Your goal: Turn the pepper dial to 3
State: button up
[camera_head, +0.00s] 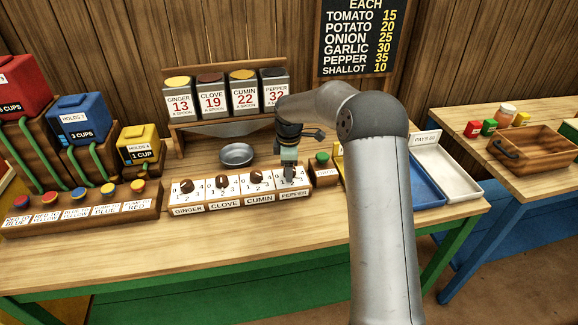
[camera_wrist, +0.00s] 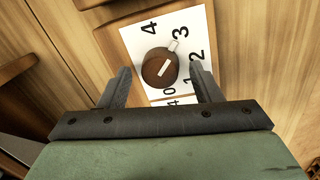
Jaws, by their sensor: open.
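The pepper dial (camera_head: 301,178) is the rightmost of the row of dials in the head view; my gripper (camera_head: 289,171) is right over it and hides most of its knob. In the wrist view the dial's round brown knob (camera_wrist: 155,72) sits on a white plate numbered 0 to 4. Its white pointer (camera_wrist: 173,45) points up and right, toward the 3. My gripper (camera_wrist: 161,88) is open, with one finger on each side of the knob and visible gaps between.
The ginger (camera_head: 187,187), clove (camera_head: 222,183) and cumin (camera_head: 257,173) dials stand left of the pepper dial. A green button (camera_head: 322,157) on a wooden block stands close on its right. A metal bowl (camera_head: 236,154) sits behind the dials. The table front is clear.

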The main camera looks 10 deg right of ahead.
notch_tip(320, 180, up, 18)
jog(key=s+b, duration=0.1)
jog(key=shift+s+a+f, duration=0.15)
jog(key=shift+s+f, duration=0.05)
jog(key=shift+f, duration=0.05)
jog(key=shift+s, duration=0.1)
jog(key=s+f+m, duration=0.3)
jog(key=s+m, duration=0.2)
jog(key=s, duration=0.8)
jog(key=s+f+m, duration=0.3)
jog(key=s+m, duration=0.2)
jog(key=s, duration=0.8)
jog(key=s+f+m, duration=0.3)
jog(key=s+m, duration=0.2)
jog(key=s, duration=0.8)
jog(key=shift+f+m+g, duration=0.3)
